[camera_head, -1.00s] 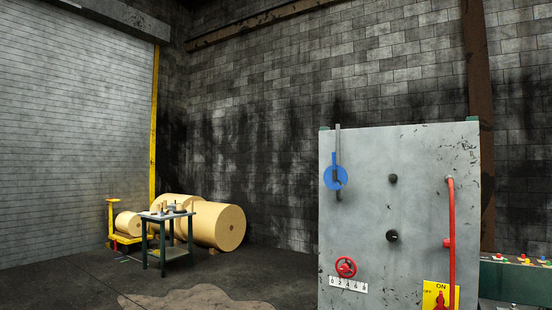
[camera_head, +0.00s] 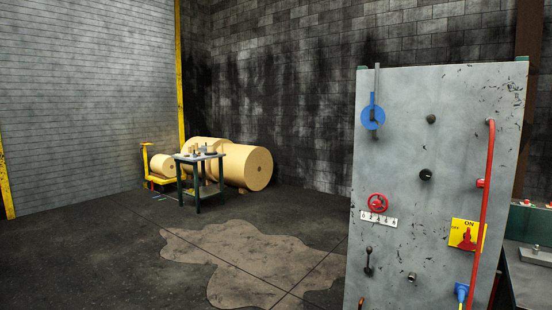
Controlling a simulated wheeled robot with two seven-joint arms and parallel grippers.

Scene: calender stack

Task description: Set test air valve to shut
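A grey upright panel (camera_head: 402,150) at the right of the head view carries several controls. No readable label tells which one is the test air valve. A red handwheel (camera_head: 378,203) is above a numbered white plate (camera_head: 379,219). A small dark lever (camera_head: 368,261) is below it, its knob end up. A red rotary switch (camera_head: 467,240) sits on a yellow ON/OFF plate. A long red bar (camera_head: 487,205) runs down the right side. Neither gripper is in view.
A small table (camera_head: 199,160) with items, a yellow trolley (camera_head: 158,172) and large tan rolls (camera_head: 247,166) stand at the back left. A dark bench (camera_head: 532,280) is right of the panel. The floor (camera_head: 100,255) left of the panel is clear, with a brown stain (camera_head: 240,255).

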